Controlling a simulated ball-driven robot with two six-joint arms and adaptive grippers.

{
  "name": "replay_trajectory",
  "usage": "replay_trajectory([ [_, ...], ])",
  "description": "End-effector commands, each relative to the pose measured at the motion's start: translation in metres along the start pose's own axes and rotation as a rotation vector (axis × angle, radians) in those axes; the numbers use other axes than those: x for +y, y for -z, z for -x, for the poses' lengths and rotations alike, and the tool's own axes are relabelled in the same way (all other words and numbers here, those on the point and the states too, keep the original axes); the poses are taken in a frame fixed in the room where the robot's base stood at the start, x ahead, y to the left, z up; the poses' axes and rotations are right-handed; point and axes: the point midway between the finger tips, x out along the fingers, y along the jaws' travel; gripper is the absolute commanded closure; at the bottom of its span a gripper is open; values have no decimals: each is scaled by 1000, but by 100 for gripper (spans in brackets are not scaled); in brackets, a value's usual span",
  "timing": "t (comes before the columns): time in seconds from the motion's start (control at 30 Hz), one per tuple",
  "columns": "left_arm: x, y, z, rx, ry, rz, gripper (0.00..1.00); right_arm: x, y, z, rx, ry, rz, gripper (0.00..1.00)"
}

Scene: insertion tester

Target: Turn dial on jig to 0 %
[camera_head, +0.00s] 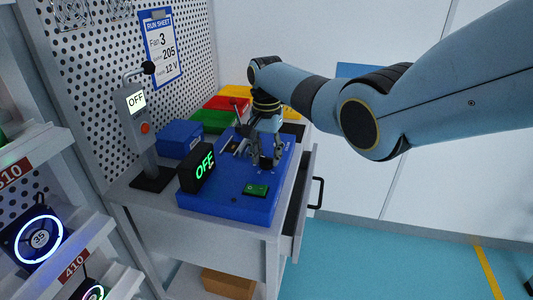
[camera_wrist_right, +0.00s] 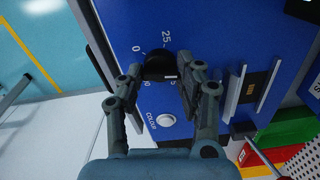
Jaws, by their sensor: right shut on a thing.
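The blue jig (camera_head: 230,203) lies on top of a grey cabinet. Its black dial (camera_wrist_right: 157,62) shows in the right wrist view, with the printed marks 0 and 25 beside it; other marks are partly hidden by my fingers. My right gripper (camera_head: 264,158) reaches down onto the jig from above. In the right wrist view its fingers (camera_wrist_right: 164,76) are shut on the dial, one on each side. A pale mark shows on the dial's near edge, but I cannot tell its setting. My left gripper is not in view.
A black display (camera_head: 197,169) on the jig reads OFF, and a green switch (camera_head: 256,189) sits at its front. A grey lever stand (camera_head: 145,130) also reads OFF. Blue, green, red and yellow bins stand behind. An open drawer with a black handle (camera_head: 316,193) juts out right.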

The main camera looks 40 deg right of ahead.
Motion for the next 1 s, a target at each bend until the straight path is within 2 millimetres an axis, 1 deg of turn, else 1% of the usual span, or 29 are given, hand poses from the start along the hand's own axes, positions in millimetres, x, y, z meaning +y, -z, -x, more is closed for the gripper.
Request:
replay_trajectory([
  [0.17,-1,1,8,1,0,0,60,0,0,2,-1,0,116,97],
  [0.4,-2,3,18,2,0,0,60,0,0,2,-1,-1,336,97],
  [1.0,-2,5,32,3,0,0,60,0,0,1,0,-1,907,97],
])
